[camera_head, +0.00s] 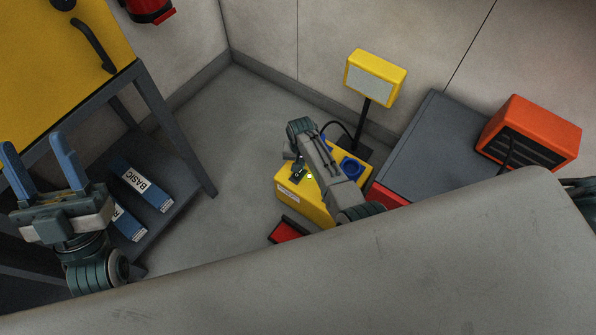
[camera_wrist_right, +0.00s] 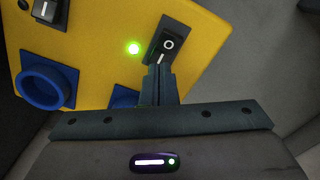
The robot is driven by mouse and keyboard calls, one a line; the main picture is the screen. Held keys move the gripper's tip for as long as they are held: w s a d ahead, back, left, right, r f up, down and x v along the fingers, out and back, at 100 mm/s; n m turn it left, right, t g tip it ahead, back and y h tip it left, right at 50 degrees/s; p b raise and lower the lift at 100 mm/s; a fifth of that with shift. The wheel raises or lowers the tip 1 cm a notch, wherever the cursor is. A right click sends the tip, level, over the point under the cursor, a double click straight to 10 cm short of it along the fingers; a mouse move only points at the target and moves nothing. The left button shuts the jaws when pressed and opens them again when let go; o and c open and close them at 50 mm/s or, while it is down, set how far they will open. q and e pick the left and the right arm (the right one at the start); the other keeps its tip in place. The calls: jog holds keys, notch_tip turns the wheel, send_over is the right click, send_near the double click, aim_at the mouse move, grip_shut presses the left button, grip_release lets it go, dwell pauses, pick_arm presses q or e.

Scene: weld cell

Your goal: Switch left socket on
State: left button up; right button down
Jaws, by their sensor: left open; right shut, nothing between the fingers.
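A yellow socket box (camera_head: 318,205) stands on the floor in the head view, partly covered by my right arm. In the right wrist view its yellow face (camera_wrist_right: 95,25) carries a black rocker switch (camera_wrist_right: 168,43) marked O and a line, beside a lit green lamp (camera_wrist_right: 133,48). Another switch (camera_wrist_right: 46,10) and a blue socket (camera_wrist_right: 45,88) are at left; a second blue socket (camera_wrist_right: 122,97) is mostly hidden. My right gripper (camera_wrist_right: 160,70) is shut and empty, its tips at the rocker's line-marked end; contact is unclear. My left gripper (camera_head: 36,150) is open and empty, far left.
A yellow-topped table (camera_head: 60,60) with a lower shelf holding blue boxes (camera_head: 145,186) stands at left. A yellow lamp (camera_head: 375,78) on a post stands behind the socket box. A grey cabinet (camera_head: 430,140) bearing an orange unit (camera_head: 530,130) is at right. The floor at centre left is clear.

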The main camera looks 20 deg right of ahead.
notch_tip(320, 180, up, 5)
jog(key=p, duration=0.5)
dwell(0.5)
